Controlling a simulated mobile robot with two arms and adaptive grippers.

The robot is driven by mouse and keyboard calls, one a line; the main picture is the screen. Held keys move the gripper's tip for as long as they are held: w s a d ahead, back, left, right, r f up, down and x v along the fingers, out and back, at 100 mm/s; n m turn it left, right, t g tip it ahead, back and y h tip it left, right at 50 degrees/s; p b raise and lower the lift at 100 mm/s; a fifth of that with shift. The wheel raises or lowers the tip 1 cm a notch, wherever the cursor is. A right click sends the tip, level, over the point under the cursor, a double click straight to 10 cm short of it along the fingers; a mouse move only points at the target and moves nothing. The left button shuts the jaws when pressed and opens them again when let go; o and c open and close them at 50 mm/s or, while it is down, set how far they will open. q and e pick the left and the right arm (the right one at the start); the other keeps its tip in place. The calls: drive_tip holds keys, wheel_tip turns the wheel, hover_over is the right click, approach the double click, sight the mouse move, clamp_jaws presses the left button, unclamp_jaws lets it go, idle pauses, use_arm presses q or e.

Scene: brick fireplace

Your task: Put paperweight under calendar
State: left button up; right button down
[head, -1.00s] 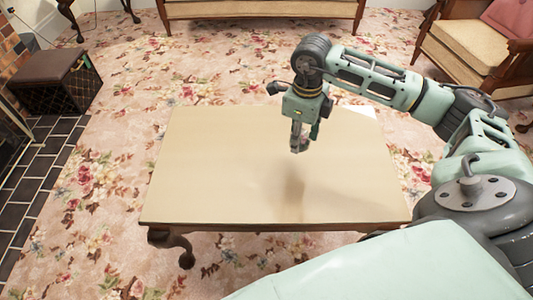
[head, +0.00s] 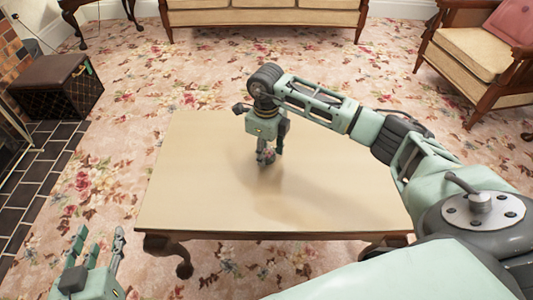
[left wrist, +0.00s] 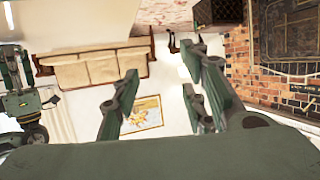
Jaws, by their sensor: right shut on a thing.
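The table (head: 200,200) has a bare tan top. My right gripper (head: 267,162) is over its middle, pointing down, shut on a small pinkish thing (head: 270,155), probably the paperweight. The fingers cover most of it, and I cannot tell whether it touches the tabletop. I cannot make out the calendar; my right arm crosses the table's back right corner and hides part of it. My left gripper (head: 98,237) is open and empty, off the table's front left corner. Its spread fingers also show in the left wrist view (left wrist: 158,82).
A sofa (head: 265,15) is at the back and an armchair (head: 470,50) at the back right. Flowered carpet lies free around the table. The left half of the tabletop is clear.

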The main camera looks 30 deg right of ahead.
drive_tip(key=shift+f, duration=0.15)
drive_tip(key=shift+f, duration=0.1)
drive_tip(key=c, duration=1.5)
unclamp_jaws()
drive_tip(key=shift+f, duration=0.1)
drive_tip(key=o, duration=0.5)
